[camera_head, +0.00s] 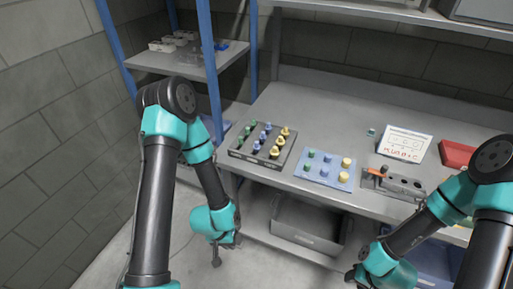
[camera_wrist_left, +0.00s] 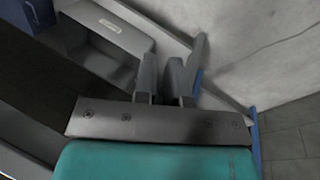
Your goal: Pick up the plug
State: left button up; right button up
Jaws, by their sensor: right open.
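A grey tray (camera_head: 234,152) on the bench holds rows of small green, blue and yellow plug-like pieces, such as a yellow one (camera_head: 274,152). A pale blue board (camera_head: 318,180) beside it carries more pieces in the same colours. Which piece is the plug is not clear. My left gripper (camera_head: 218,258) hangs low in front of the bench, apart from all pieces. Its fingers show in the left wrist view (camera_wrist_left: 163,75) with a narrow gap and nothing seen between them. My right gripper (camera_head: 352,278) is open at the bottom edge, below the bench front, and shows only in part.
A grey block with an orange part (camera_head: 404,186), a white sign (camera_head: 405,144) and a red bin (camera_head: 457,153) stand on the bench's right side. A grey bin (camera_head: 306,228) sits on the lower shelf. A blue-post rack (camera_head: 208,60) stands at the left.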

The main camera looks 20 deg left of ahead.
pick_arm(q)
jog(key=o, duration=0.9)
jog(key=w+d+r+g+y, duration=0.1)
jog(key=w+d+r+g, duration=0.2)
jog(key=w+r, duration=1.2)
jog(key=w+a+r+n+y, duration=0.1)
jog(key=w+r+n, duration=0.3)
jog(key=r, duration=0.4)
jog(key=w+r+n+t+y, duration=0.1)
jog(key=w+r+n, duration=0.2)
jog(key=w+r, duration=0.3)
jog(key=w+a+r+n+t, duration=0.1)
jog(key=w+r+n, duration=0.3)
jog(key=r, duration=0.6)
jog(key=shift+w+a+r+n+y, duration=0.15)
jog(key=shift+w+a+r+y, duration=0.05)
jog(key=shift+w, duration=0.25)
jog(key=shift+w+a+r+n+y, duration=0.15)
jog(key=shift+w+r+y, duration=0.05)
jog(key=shift+w, duration=0.2)
jog(key=shift+f, duration=0.1)
